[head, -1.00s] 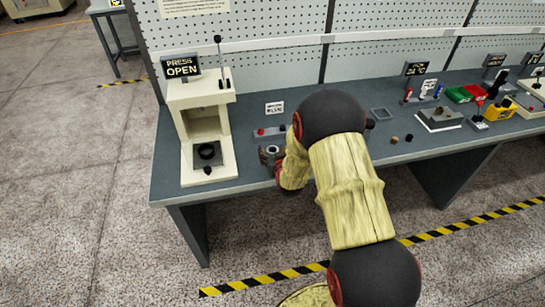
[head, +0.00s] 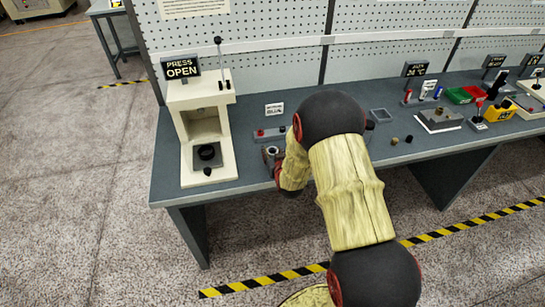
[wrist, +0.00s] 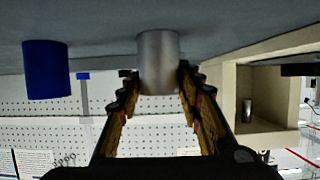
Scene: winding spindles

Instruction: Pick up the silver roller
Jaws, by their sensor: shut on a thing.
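The silver roller (wrist: 158,60) is a plain metal cylinder between the two fingers of my gripper (wrist: 159,80) in the wrist view. That view is upside down, and the roller's far end meets the grey bench top. My gripper is shut on it, one finger on each side. In the head view the roller (head: 272,152) stands upright near the bench's front edge, with my gripper (head: 272,163) low beside it and partly hidden by my arm.
A blue cylinder (wrist: 46,70) stands to one side in the wrist view; my arm hides it in the head view. The cream press (head: 222,170) stands left of my gripper. A small sign (head: 274,109) and a low block with buttons (head: 268,135) are behind.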

